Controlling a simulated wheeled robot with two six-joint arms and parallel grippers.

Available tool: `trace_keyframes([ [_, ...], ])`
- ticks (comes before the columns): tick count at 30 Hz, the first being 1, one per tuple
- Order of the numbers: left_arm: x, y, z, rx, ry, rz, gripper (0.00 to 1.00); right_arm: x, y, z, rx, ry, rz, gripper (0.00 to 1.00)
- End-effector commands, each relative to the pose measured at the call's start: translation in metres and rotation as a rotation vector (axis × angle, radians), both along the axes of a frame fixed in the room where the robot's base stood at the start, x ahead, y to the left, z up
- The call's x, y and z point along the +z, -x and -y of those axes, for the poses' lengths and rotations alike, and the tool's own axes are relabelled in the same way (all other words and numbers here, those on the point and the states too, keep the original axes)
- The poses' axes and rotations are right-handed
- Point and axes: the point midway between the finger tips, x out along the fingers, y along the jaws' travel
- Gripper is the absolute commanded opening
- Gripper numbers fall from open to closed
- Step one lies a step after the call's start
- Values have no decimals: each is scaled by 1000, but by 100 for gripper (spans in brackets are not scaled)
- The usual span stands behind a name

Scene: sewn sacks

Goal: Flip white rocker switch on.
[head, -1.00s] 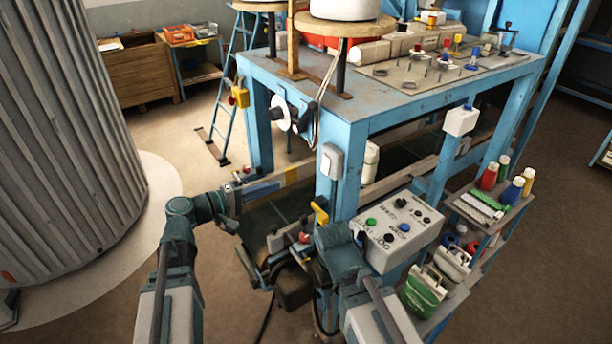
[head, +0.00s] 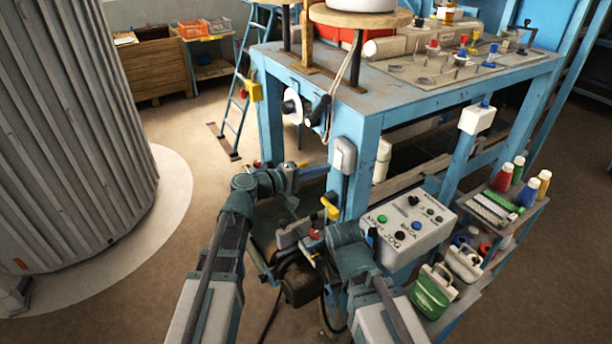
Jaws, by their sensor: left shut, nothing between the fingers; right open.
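A yellow lever (head: 330,207) stands below the switch. Another white box (head: 477,118) with a blue knob is on a farther leg. A shelf (head: 493,213) holds thread spools.

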Motion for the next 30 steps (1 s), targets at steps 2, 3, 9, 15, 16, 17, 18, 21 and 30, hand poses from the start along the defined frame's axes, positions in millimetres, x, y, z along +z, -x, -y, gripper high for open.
trace_keyframes([
  [2, -2, -6, 7, 0, 0, 0, 0, -2, 0, 0, 0, 0, 0, 50],
  [3, -2, -8, 9, 0, 0, 0, 0, -2, 0, 0, 1, 0, 0, 50],
  [9, -2, -11, 15, 0, 0, 0, 0, -2, 0, 0, 1, 0, 0, 50],
  [15, -2, -11, 14, 1, 0, 0, 0, -2, 0, 0, 1, 0, 0, 50],
  [16, -2, -11, 14, 1, 0, 0, 0, -2, 0, 0, 1, 0, 0, 50],
  [17, -2, -11, 14, 1, 0, 0, 0, -2, 0, 0, 1, 0, 0, 50],
  [18, -2, -11, 15, 1, 0, 0, 0, -2, 0, 0, 1, 0, 0, 50],
  [21, -5, -14, 19, 1, 0, 0, 0, -5, 0, 0, 1, 0, 0, 50],
  [30, -5, -11, 17, 1, 0, 0, 0, -5, 0, 0, 1, 0, 0, 50],
])
